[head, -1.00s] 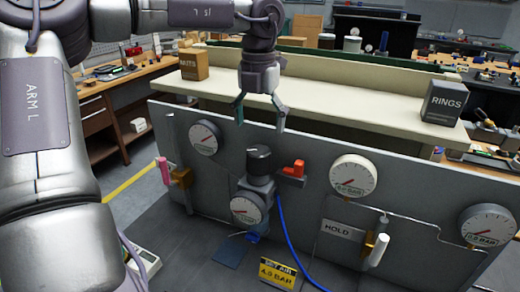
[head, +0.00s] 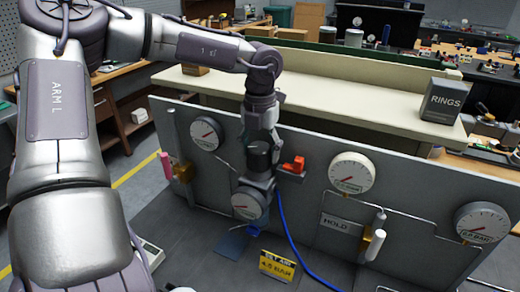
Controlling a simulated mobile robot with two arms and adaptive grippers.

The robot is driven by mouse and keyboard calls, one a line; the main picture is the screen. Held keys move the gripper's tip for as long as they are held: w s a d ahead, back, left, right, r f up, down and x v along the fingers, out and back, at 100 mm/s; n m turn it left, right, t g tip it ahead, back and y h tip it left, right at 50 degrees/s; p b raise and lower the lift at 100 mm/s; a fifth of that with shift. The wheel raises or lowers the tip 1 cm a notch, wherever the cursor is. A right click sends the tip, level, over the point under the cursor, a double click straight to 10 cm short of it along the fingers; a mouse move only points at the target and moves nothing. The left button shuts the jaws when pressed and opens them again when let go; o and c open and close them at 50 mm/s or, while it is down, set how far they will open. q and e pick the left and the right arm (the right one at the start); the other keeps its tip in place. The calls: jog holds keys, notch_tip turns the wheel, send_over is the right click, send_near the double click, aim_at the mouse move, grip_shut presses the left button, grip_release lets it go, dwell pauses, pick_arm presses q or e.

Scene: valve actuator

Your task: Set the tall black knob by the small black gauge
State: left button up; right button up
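The tall black knob (head: 258,157) stands upright on the regulator at the middle of the grey panel. A small round gauge (head: 247,204) with a white face sits just below it; its needle is too small to read surely. My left gripper (head: 260,138) has come down from above onto the top of the knob, its fingers close to the knob's upper part. The fingers overlap the knob and the panel, so I cannot tell whether they grip it. My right gripper is not in view.
A yellow and black "SET AIR" card (head: 277,266) stands in front, its number blurred. A red handle (head: 294,165) sits just right of the knob. A blue hose (head: 287,235) runs down from the regulator. Other gauges (head: 352,173) and a pink-handled valve (head: 166,166) are on the panel.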

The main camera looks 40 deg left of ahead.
pick_arm(q)
jog(key=c, duration=0.6)
jog(key=shift+f+m+b, duration=0.15)
jog(key=shift+m+b, duration=0.35)
jog(key=shift+b, duration=0.25)
jog(key=shift+w+d+m+b, duration=0.1)
jog(key=shift+m+b, duration=0.9)
jog(key=shift+b, duration=0.15)
jog(key=m+b, duration=0.1)
jog(key=m, duration=0.1)
jog(key=shift+d+m+b, duration=0.1)
jog(key=shift+m+b, duration=0.3)
jog(key=shift+r+m+b, duration=0.2)
jog(key=shift+m+b, duration=0.1)
jog(key=shift+m, duration=0.6)
jog(key=o, duration=1.2)
jog(key=shift+c, duration=0.2)
